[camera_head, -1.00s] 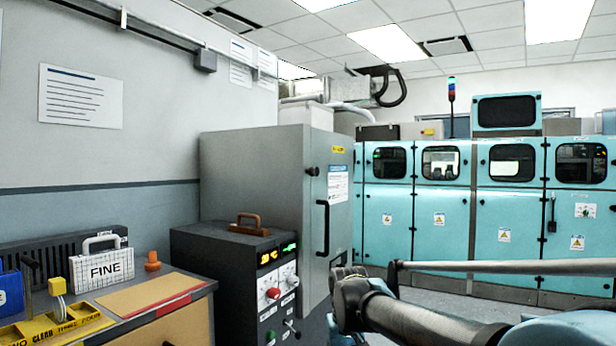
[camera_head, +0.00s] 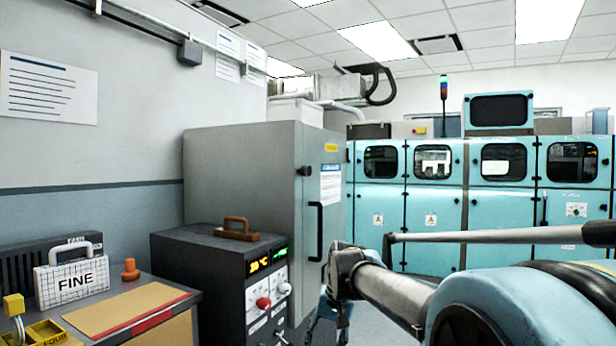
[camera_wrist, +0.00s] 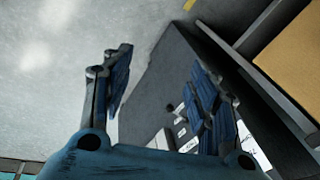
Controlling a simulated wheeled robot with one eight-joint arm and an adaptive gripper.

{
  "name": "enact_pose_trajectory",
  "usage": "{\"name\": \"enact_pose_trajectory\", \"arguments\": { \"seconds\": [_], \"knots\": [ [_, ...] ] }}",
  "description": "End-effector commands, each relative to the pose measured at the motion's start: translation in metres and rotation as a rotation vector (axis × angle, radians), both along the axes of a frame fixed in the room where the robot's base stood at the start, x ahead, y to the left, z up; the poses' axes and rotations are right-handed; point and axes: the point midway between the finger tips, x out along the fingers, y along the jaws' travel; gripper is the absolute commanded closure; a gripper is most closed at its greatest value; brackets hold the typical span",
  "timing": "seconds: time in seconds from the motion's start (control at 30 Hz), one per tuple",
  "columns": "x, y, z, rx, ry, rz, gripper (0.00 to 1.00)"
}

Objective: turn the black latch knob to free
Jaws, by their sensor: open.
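A small black knob (camera_head: 305,171) sits on the upper door edge of the tall grey cabinet (camera_head: 240,165), above a long black vertical handle (camera_head: 316,232). Which way the knob is turned cannot be told. My gripper (camera_wrist: 163,82) is open, with nothing between its two blue-padded fingers. In the head view its lower part (camera_head: 330,322) is partly cut off at the bottom, low in front of the cabinet and below the knob. The knob is not recognisable in the wrist view.
A dark control box (camera_head: 195,290) with a brown handle, lit display and red knob stands before the cabinet. Teal cabinets (camera_head: 435,230) line the back.

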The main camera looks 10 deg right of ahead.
Motion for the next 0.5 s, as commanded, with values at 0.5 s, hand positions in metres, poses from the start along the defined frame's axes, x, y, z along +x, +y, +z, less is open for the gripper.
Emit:
{"name": "enact_pose_trajectory", "arguments": {
  "seconds": [0.5],
  "knots": [
    [0.172,0.010,0.208,0.843,0.320,-0.919,0.46]
  ]
}}
